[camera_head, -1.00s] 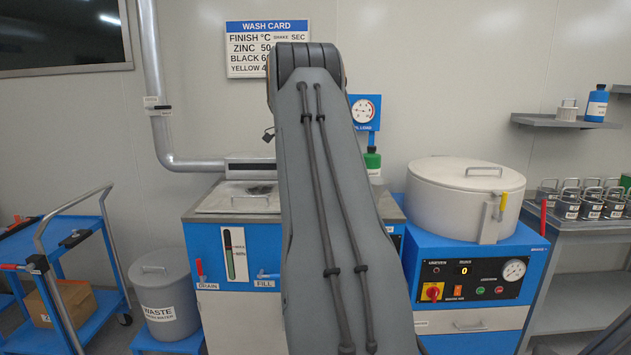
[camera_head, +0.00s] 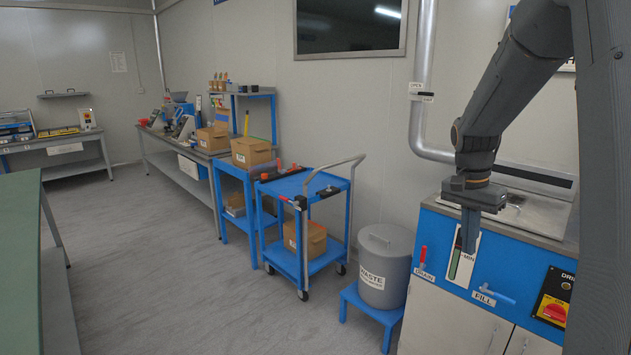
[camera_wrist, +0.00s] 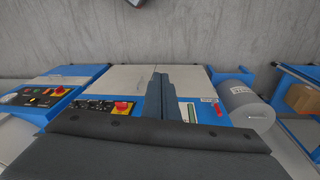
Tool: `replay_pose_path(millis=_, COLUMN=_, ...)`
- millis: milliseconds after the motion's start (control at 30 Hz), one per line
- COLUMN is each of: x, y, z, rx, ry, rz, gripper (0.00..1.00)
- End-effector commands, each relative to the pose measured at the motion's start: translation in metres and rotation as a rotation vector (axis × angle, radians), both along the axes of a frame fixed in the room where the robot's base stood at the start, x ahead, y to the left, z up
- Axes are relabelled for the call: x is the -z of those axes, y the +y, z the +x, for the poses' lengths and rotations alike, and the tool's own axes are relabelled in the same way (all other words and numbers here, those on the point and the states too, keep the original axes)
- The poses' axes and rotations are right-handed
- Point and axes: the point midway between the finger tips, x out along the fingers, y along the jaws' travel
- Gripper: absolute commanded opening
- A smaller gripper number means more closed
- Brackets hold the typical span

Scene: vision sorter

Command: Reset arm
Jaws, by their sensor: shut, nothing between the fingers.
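My gripper (camera_head: 468,230) hangs at the right of the head view, fingers pointing down, in front of the blue wash machine (camera_head: 500,262) and partly covering its level gauge. Its fingers are shut together with nothing between them. In the wrist view the closed fingers of my gripper (camera_wrist: 160,92) reach toward the machine's front, near a red-and-yellow switch (camera_wrist: 122,107). My arm crosses the upper right of the head view and hides part of the wall and machine.
A grey waste bin (camera_head: 386,268) stands on a blue step left of the machine. A blue cart (camera_head: 290,187) holds a cardboard box (camera_head: 305,238) on its lower shelf. Benches line the back wall. A green-topped table (camera_head: 20,265) is at the left; open floor lies between.

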Motion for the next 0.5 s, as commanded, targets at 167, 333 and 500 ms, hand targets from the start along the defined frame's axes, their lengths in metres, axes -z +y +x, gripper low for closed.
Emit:
replay_pose_path(millis=167, x=0.032, y=0.107, z=-0.064, rx=-0.442, ry=0.003, rz=0.064, gripper=0.00)
replay_pose_path(millis=333, x=0.059, y=0.173, z=-0.135, rx=-0.794, ry=-0.001, rz=0.098, gripper=0.00)
replay_pose_path(millis=500, x=0.075, y=0.203, z=-0.182, rx=-0.999, ry=-0.003, rz=0.110, gripper=0.00)
